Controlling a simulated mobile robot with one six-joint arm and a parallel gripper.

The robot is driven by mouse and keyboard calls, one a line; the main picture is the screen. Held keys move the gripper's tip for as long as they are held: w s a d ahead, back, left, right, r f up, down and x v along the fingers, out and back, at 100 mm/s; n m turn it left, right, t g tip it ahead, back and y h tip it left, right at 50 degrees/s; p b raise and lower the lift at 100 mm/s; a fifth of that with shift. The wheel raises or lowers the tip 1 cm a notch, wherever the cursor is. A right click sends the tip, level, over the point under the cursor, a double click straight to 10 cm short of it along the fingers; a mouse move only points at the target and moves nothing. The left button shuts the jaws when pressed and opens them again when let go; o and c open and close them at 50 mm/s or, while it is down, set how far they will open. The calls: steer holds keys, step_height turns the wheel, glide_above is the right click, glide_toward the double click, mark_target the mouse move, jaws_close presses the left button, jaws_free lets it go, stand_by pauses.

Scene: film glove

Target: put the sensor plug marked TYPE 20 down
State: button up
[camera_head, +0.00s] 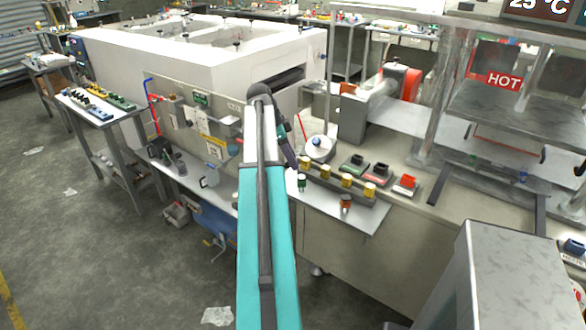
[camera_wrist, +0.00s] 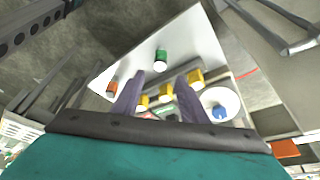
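My gripper (camera_head: 289,154) hangs over the pale shelf in the head view. In the wrist view, its two purple-grey fingers (camera_wrist: 160,78) stand apart with nothing visibly held between them. A green-topped plug with a white lower part (camera_wrist: 160,57) stands on the shelf just beyond the fingertips. It also shows just below my gripper in the head view (camera_head: 301,183). An orange-brown plug (camera_head: 345,204) stands apart on the same shelf (camera_head: 320,198). Several yellow plugs (camera_head: 347,180) sit in a row in a grey rack. No TYPE 20 marking is legible.
Behind the rack are green-based and red-based blocks (camera_head: 405,183) and a white round thing with a blue top (camera_head: 318,147). A press marked HOT (camera_head: 503,80) stands at the right. The shelf is clear between the green and orange plugs.

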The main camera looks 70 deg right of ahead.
steer(key=shift+v, duration=1.15)
steer(key=w+a+f+n, duration=0.4)
steer(key=w+a+f, duration=0.2)
steer(key=a+f, duration=0.25)
steer(key=w+a+f+n+y, duration=0.1)
steer(key=w+a+f+n, duration=0.35)
steer(key=a+f, duration=0.35)
steer(key=w+a+f+n, duration=0.3)
steer(key=w+a+f, duration=0.3)
steer(key=f, duration=0.3)
steer(key=a+f+n, duration=0.3)
steer(key=a+f, duration=0.4)
steer(key=a, duration=0.2)
steer(key=a+f+n, duration=0.4)
steer(key=a+f, duration=0.2)
steer(key=a, duration=0.4)
steer(key=s+a+f+n, duration=0.4)
steer(key=s+a, duration=0.1)
steer(key=a, duration=0.3)
steer(key=s+a+f+n+g, duration=0.1)
steer(key=s+a+f+n, duration=0.2)
steer(key=s+a+f, duration=0.2)
steer(key=s+a+f+n+g+y, duration=0.1)
steer(key=s+a+f+n, duration=0.3)
steer(key=s+a, duration=0.3)
steer(key=a+f, duration=0.1)
steer(key=a, duration=0.3)
steer(key=shift+a+n, duration=0.35)
